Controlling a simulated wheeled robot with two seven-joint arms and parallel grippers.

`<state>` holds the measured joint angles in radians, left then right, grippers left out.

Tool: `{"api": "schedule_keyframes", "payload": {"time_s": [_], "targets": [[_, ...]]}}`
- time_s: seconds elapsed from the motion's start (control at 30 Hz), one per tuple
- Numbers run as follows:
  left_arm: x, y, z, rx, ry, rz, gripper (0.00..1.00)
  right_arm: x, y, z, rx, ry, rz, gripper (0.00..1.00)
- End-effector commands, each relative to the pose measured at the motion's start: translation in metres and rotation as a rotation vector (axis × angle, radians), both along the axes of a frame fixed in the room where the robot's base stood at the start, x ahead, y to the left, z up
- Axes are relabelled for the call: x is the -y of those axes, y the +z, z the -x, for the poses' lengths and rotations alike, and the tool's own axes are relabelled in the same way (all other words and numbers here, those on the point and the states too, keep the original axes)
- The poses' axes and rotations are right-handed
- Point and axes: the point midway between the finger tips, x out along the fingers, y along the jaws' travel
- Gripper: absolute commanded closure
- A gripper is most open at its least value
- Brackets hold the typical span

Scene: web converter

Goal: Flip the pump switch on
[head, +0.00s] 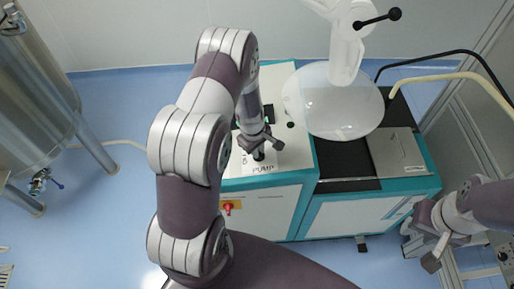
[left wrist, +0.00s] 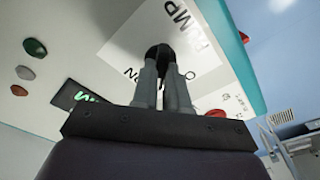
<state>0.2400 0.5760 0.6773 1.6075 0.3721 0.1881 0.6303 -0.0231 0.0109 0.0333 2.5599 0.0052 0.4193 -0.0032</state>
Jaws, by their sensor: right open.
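The pump switch is a small black knob (head: 258,155) on the white top panel of the machine, just above the printed word PUMP. It also shows in the left wrist view (left wrist: 159,51) at my fingertips. My left gripper (head: 260,150) comes down over it. Its two grey fingers (left wrist: 163,72) are close together with the knob at their tips, and they appear shut on it. The fingers hide part of the knob, and its exact angle is unclear. My right gripper (head: 432,240) is open and empty at the lower right, away from the panel.
A red and yellow switch (head: 229,207) is on the machine's front face. A large translucent round vessel (head: 332,101) stands to the right of the panel. A steel tank (head: 38,90) is at the left. Red and green buttons (left wrist: 35,47) lie beside the switch.

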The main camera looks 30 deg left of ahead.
Motion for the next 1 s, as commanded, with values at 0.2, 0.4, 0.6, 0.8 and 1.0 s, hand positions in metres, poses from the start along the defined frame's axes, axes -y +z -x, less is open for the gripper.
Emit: {"api": "schedule_keyframes", "payload": {"time_s": [0.2, 0.4, 0.6, 0.8, 1.0], "targets": [[0.0, 0.0, -0.001, 0.002, -0.009, 0.0, 1.0, 0.0, -0.002, 0.0, 0.0, 0.0, 0.0, 0.57], [0.0, -0.002, 0.0, 0.011, -0.072, -0.004, 1.0, 0.0, -0.015, 0.0, 0.0, 0.0, 0.0, 0.57], [0.0, -0.004, -0.001, 0.033, -0.207, -0.017, 1.0, 0.0, -0.038, 0.0, 0.0, 0.0, 0.0, 0.57], [-0.001, -0.004, -0.001, 0.055, -0.367, -0.031, 1.0, 0.0, -0.061, 0.0, 0.0, 0.0, 0.0, 0.57], [-0.001, -0.003, 0.0, 0.074, -0.507, -0.043, 1.0, 0.0, -0.08, 0.0, 0.0, 0.0, 0.0, 0.57]]}}
